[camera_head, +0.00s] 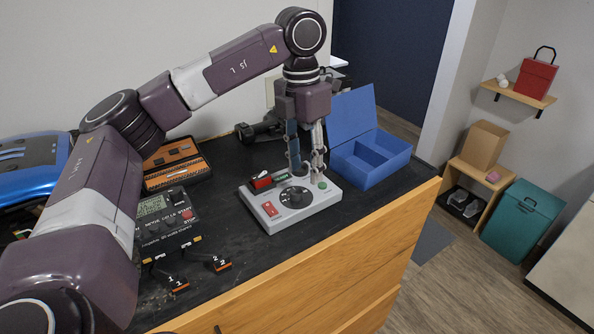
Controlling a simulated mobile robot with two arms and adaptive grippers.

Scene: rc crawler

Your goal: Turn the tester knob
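The tester (328,200) is a light grey box on the dark worktop. It carries a round black knob (295,197) in its middle, a red switch (270,209) at the front left, a red and black part (262,183) at the back left and a green button (322,185) at the right. My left gripper (307,172) points down over the back right of the tester, just behind and above the knob. Its two fingers stand apart with nothing seen between them. Whether a fingertip touches the tester, I cannot tell. My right gripper is out of view.
An open blue box (374,165) stands close to the tester's right. A black device with a display (166,222) and plugs marked 1 and 2 lie at its left. An orange-black case (176,165) is behind. The worktop's wooden front edge (395,225) is near.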

